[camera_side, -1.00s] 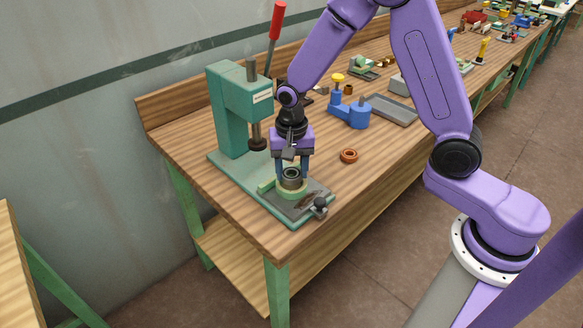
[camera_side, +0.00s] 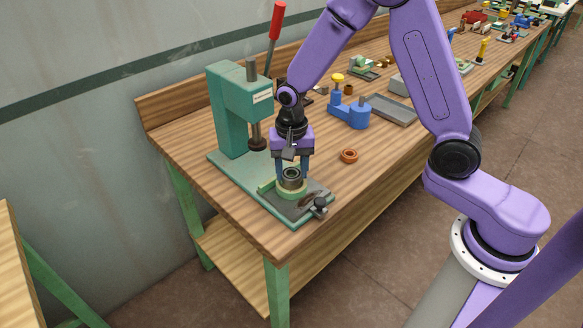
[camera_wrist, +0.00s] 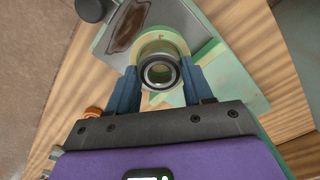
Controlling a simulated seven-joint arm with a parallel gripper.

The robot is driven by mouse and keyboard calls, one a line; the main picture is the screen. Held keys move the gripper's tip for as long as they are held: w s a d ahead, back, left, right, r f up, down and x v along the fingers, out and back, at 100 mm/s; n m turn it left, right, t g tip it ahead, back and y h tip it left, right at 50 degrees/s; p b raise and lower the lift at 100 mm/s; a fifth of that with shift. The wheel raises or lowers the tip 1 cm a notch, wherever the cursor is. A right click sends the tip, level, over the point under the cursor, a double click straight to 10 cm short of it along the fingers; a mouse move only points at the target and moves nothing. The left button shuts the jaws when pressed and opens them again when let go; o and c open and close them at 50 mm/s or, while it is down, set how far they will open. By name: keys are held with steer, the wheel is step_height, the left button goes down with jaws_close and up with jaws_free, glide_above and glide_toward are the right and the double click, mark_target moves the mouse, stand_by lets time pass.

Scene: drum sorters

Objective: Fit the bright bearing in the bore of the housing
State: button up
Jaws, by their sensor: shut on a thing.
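The bright bearing (camera_wrist: 159,72) is a steel ring with a dark inner band, seen in the wrist view between my two blue fingers. It also shows in the side view (camera_side: 292,174). My gripper (camera_side: 292,172) is shut on it, pointing down. The housing (camera_side: 291,191) is a pale green ring directly below the bearing on the press base; its rim shows around the bearing in the wrist view (camera_wrist: 163,38). The bearing hides the bore, and I cannot tell whether the bearing has entered it.
The green press (camera_side: 231,110) with a red-tipped lever stands behind my gripper. A dark knob (camera_side: 320,203) sits at the base's front corner. An orange ring (camera_side: 349,156) lies on the bench to the right. A blue fixture (camera_side: 349,113) and a grey tray (camera_side: 391,109) stand farther back.

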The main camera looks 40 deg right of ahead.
steer(key=shift+f, duration=0.6)
stand_by(0.4)
steer(key=shift+r, duration=0.3)
steer(key=shift+f, duration=0.5)
stand_by(1.6)
steer(key=o, duration=1.3)
steer(key=shift+r, duration=0.1)
step_height(320, 180, up, 17)
steer(key=shift+r, duration=0.15)
